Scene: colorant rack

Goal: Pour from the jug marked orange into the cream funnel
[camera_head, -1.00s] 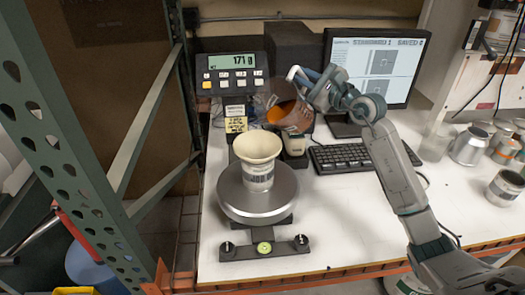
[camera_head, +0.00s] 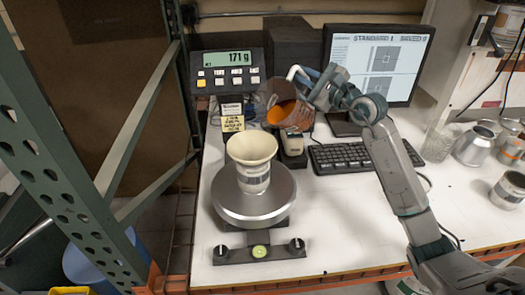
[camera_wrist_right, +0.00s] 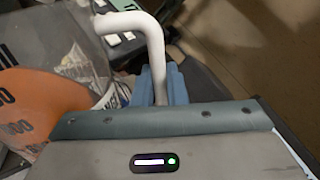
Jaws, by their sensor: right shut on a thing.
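The cream funnel (camera_head: 252,148) sits upright in a labelled can (camera_head: 254,178) on the round scale pan (camera_head: 265,207). A translucent jug with orange liquid (camera_head: 283,110) is held above and behind the funnel, slightly to its right. The jug is tilted, with its open mouth showing; I see no stream falling. My right gripper (camera_head: 305,80) is shut on the jug's white handle. In the right wrist view, the white handle (camera_wrist_right: 153,45) runs between the blue fingers (camera_wrist_right: 158,85), and the orange (camera_wrist_right: 42,108) shows at left. My left gripper is out of view.
The scale display (camera_head: 229,72) reads 171 g. A small device (camera_head: 292,146) stands behind the funnel, with a keyboard (camera_head: 350,157) and monitor (camera_head: 382,62) to the right. Metal cans (camera_head: 474,146) stand at far right. A green rack upright (camera_head: 55,150) borders the left.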

